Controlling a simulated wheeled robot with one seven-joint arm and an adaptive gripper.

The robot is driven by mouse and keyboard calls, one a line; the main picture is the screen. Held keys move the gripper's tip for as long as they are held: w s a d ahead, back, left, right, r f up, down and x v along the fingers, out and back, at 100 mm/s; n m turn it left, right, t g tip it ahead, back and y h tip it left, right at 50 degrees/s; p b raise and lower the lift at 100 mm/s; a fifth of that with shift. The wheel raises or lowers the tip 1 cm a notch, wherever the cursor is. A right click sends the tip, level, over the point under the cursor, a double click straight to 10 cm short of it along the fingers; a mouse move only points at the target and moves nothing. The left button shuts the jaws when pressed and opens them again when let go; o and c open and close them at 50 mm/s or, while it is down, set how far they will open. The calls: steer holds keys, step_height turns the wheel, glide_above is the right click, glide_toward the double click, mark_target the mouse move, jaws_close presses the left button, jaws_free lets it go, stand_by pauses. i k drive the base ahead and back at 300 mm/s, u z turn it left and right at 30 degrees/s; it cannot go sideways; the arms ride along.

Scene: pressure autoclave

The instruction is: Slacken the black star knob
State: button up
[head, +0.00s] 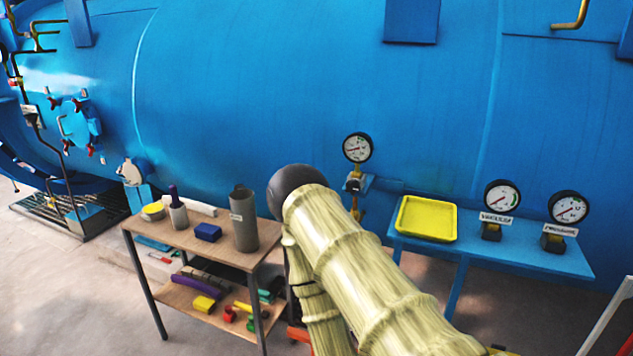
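I cannot make out a black star knob for certain. A small round blue hatch (76,124) on the vessel at the far left has several small knobs around its rim. Those knobs look dark red, and they are too small to tell their exact shape. My arm, in a pale yellow sleeve with a dark rounded joint at its upper end, rises from the bottom centre. My gripper does not show, and the arm covers part of the middle of the view.
A two-shelf wooden cart (205,240) stands left of my arm with a grey cylinder (244,222) and a blue box (208,233) on top. A blue table (500,247) at right holds a yellow tray (427,237) and two gauges. Floor is open at lower left.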

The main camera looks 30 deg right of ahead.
mark_target(352, 187)
steer(key=u, duration=1.7)
steer(key=k, duration=0.9)
steer(key=z, duration=2.3)
steer(key=i, duration=1)
steer(key=z, duration=0.05)
